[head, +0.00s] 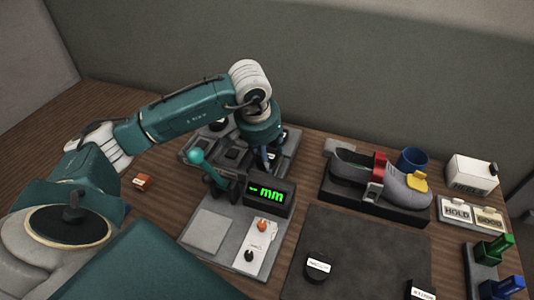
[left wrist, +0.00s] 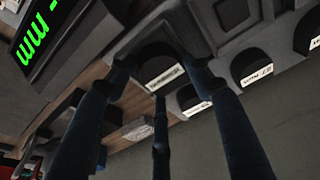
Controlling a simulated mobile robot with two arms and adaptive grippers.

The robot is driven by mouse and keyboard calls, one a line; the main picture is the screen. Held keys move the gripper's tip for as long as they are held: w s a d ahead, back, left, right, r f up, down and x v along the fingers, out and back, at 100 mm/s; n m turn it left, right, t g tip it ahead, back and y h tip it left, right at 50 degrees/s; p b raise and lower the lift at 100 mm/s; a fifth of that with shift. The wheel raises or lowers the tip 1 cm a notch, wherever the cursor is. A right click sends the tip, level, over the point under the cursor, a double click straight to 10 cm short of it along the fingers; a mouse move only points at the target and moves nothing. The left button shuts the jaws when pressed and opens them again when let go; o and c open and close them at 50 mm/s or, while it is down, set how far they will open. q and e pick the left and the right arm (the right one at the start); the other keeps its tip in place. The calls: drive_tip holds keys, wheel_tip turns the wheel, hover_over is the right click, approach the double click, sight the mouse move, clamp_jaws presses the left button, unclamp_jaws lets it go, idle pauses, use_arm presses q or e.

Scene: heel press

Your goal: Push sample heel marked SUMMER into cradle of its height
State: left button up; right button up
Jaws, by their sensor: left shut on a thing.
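My left gripper (head: 268,160) reaches down over a grey tray with compartments (head: 291,143), behind the gauge. In the left wrist view its dark blue fingers (left wrist: 160,95) close around a black piece with a white label (left wrist: 160,60), which looks like a heel; the label is too small to read. Further black labelled pieces (left wrist: 250,68) sit in grey recesses beside it. Two black labelled heels stand in front, one on the dark mat (head: 318,264) and one at the bottom edge (head: 420,288). I cannot read SUMMER on any label. My right gripper is not in view.
The gauge (head: 269,194) shows green "-- mm", beside a teal-knobbed lever (head: 196,158). A shoe (head: 355,165) sits in a black stand to the right. HOLD tiles, a white box (head: 472,175) and green and blue pieces (head: 494,249) stand far right. The dark mat's middle is clear.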

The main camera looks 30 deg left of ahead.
use_arm(q)
drive_tip(key=shift+s+d+f, duration=0.15)
drive_tip(key=shift+s+f, duration=0.15)
drive_tip(key=shift+f, duration=0.1)
drive_tip(key=o, duration=1.3)
drive_tip(key=shift+o, duration=0.4)
drive_tip(key=shift+w, duration=0.1)
drive_tip(key=shift+r, duration=0.15)
drive_tip(key=o, duration=0.5)
drive_tip(key=shift+w, duration=0.1)
drive_tip(key=shift+o, duration=0.2)
drive_tip(key=shift+r, duration=0.1)
drive_tip(key=shift+r+p, duration=1.9)
drive_tip(key=shift+r, duration=1.65)
